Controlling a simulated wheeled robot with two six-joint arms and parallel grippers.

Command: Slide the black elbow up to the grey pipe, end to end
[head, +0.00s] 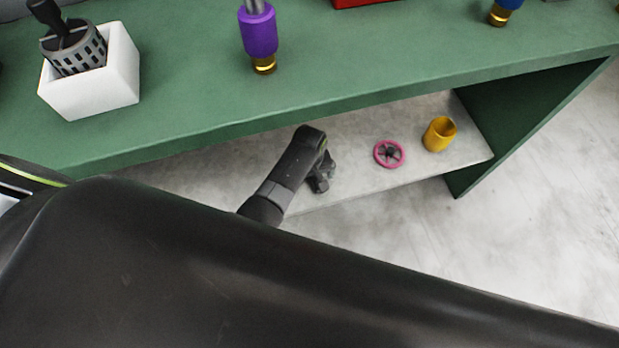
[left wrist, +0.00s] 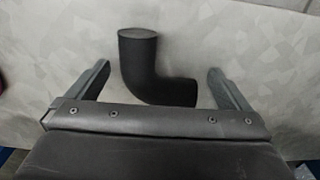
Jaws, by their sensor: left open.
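The black elbow (left wrist: 146,72) lies on a pale grey mottled surface in the left wrist view. One round end faces the top of that picture and the other arm bends to the right. My left gripper (left wrist: 158,70) is open, with one finger on each side of the elbow and visible gaps to both. In the head view my left gripper (head: 321,176) is at the low shelf, and I cannot make out the elbow there. The grey pipe cannot be picked out in either view. My right gripper is not in view.
The pale low shelf (head: 350,180) sits under a green bench top (head: 190,105). A pink wheel (head: 389,154) and a yellow cup (head: 439,134) are on the shelf to the right. Above are a white box (head: 115,78) and a purple-handled tool (head: 258,35). A green side panel (head: 520,125) closes the right end.

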